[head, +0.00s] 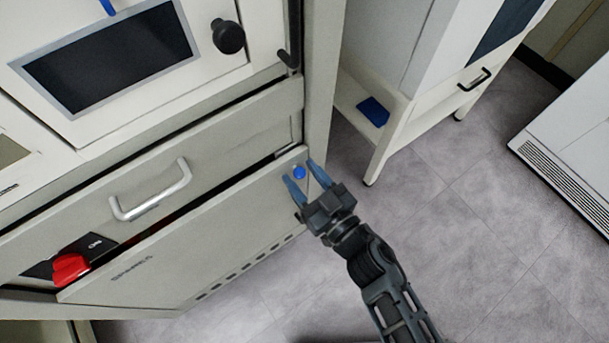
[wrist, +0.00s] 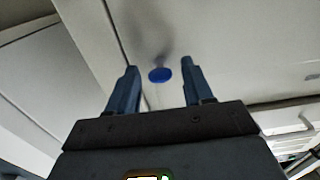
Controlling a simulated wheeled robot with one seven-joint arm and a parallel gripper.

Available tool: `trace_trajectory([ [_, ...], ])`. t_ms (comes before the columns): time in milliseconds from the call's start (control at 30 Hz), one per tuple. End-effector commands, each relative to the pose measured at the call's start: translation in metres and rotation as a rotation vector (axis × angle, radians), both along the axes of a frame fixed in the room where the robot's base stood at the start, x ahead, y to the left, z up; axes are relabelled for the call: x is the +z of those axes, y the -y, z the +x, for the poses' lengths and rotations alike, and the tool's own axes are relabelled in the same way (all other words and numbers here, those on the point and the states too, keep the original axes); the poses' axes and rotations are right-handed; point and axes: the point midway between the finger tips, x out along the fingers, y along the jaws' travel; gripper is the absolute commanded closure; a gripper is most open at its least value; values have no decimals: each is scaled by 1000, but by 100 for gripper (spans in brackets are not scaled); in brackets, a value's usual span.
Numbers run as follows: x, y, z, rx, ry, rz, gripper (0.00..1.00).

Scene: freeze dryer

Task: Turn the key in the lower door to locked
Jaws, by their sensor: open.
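The lower door (head: 190,250) is a pale panel with the lettering "SPINNER" style text and a row of dark slots along its bottom edge. A blue round key head (head: 299,172) sits near its upper right corner. It also shows in the wrist view (wrist: 160,75), ahead of my fingers. My gripper (head: 306,174) is open, with one blue finger on each side of the key. In the wrist view the fingers appear apart from the key, and the gap between them is empty. I cannot tell how far the fingertips are from the door face. The lock slot is hidden behind the key head.
Above the door is a drawer with a metal handle (head: 152,192). A red switch (head: 70,268) is at the lower left. A black knob (head: 228,36) and dark screen (head: 110,58) are higher up. A white cart (head: 400,110) stands right; the grey floor (head: 470,220) is clear.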

Motion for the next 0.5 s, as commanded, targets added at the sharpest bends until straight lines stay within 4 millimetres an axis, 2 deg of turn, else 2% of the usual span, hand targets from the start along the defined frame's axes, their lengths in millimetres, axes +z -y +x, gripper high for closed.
trace_trajectory([
  [167, 0, 0, 0, 0, 0, 0, 49],
  [500, 0, 0, 0, -1, 0, 0, 82],
])
